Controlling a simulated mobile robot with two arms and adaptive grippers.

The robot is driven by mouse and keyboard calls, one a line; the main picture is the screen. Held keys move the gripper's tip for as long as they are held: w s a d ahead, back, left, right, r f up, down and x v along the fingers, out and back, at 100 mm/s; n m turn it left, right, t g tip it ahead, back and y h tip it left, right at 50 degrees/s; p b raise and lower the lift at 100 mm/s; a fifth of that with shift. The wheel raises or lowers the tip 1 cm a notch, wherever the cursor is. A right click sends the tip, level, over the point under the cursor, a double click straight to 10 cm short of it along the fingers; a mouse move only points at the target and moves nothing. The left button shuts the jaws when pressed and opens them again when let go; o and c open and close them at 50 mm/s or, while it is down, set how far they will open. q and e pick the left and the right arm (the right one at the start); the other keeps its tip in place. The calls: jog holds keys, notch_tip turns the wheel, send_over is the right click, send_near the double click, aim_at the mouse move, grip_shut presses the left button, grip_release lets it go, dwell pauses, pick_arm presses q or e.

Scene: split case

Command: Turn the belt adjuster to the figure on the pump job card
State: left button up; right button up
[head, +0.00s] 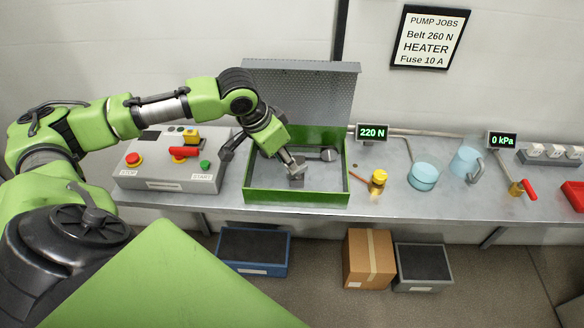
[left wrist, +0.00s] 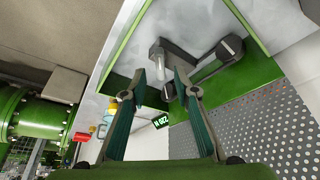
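The green case (head: 256,197) stands open on the bench, its perforated grey lid (head: 310,92) raised behind it. Inside is a grey crank-like adjuster (head: 328,155), which also shows in the left wrist view (left wrist: 229,48) with a light grey upright grip (left wrist: 157,58). My left gripper (head: 297,175) reaches down into the case. In the left wrist view, its fingers (left wrist: 160,82) are apart, with the grip appearing between them; I cannot tell whether they touch it. The display (head: 372,132) reads 220 N. The job card (head: 429,37) reads Belt 260 N, Heater, Fuse 10 A. My right gripper is out of view.
A control box (head: 165,183) with red and green buttons stands left of the case. Bins and a carton (head: 369,259) are below the bench.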

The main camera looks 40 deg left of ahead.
pick_arm(q)
jog(key=x, duration=0.5)
jog(key=shift+w+f, duration=0.1)
jog(key=shift+f, duration=0.05)
grip_shut()
